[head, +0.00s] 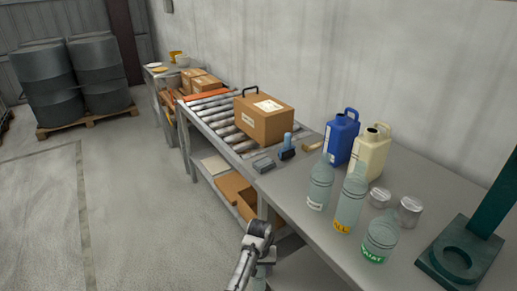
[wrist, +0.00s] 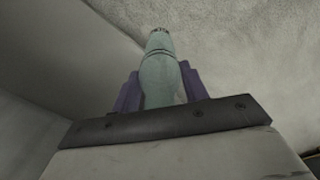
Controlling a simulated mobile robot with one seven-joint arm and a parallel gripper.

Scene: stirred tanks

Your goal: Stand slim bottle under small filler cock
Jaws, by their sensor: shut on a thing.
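My gripper (wrist: 159,76) is shut on a slim pale green bottle (wrist: 157,62), with one purple finger on each side of it. The bottle's neck and dark-rimmed mouth point away from the wrist camera. In the head view my arm (head: 246,262) is at the bottom, in front of the bench edge and low beside it. The gripper's hold is too small to make out there. No filler cock can be made out in either view.
The bench holds several pale bottles, one with a yellow label (head: 349,203), a blue jug (head: 341,138), a cream jug (head: 371,153) and a green stand (head: 462,252). A carton (head: 263,118) sits on a roller conveyor (head: 221,122). Floor at left is clear up to the drums (head: 98,73).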

